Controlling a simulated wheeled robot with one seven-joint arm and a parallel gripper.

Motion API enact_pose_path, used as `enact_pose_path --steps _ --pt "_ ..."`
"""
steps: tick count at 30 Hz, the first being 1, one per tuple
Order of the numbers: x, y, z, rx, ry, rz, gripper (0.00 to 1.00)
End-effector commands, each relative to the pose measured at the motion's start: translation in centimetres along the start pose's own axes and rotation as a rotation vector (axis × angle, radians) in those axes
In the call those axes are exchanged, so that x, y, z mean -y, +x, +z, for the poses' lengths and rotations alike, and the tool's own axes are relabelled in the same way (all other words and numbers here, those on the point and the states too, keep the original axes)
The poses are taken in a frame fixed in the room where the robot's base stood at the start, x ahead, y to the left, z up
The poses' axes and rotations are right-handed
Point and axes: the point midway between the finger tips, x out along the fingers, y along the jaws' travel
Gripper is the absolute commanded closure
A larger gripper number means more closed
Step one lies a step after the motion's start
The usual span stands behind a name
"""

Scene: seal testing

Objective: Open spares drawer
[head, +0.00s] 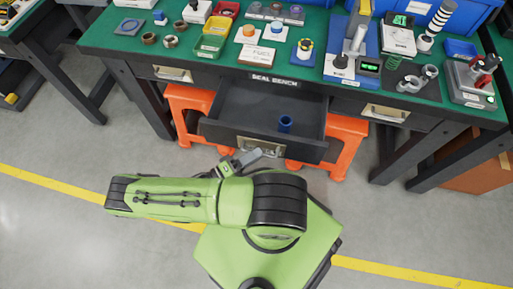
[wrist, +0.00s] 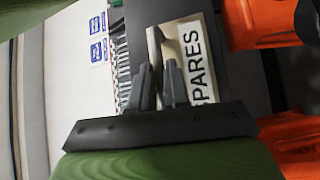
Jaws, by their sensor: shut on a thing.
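The spares drawer (head: 225,131) is the middle drawer of the bench and stands pulled out, with its dark inside showing from above. A blue cup-like piece (head: 285,123) stands inside it toward the front right. The drawer's metal handle (wrist: 153,40) and its white SPARES label (wrist: 196,50) show in the wrist view. My gripper (wrist: 171,75) is at the drawer front with its two fingers closed on the handle. In the head view my gripper (head: 247,157) is partly hidden by my arm.
The green-topped bench (head: 215,60) carries bins, seals and test devices. Orange stools (head: 345,140) stand under the bench on both sides of the drawer. Another drawer (head: 385,111) at the right is shut. A yellow line (head: 60,187) crosses the grey floor, which is open at the left.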

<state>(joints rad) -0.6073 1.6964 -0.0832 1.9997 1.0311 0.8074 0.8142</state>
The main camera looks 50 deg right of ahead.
Motion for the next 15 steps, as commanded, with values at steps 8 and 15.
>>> enact_pose_path --steps 8,15 --pt "0.02 -0.13 0.1 0.0 0.0 -0.002 1.0" --pt "0.02 -0.11 0.07 0.0 0.001 -0.001 0.63"
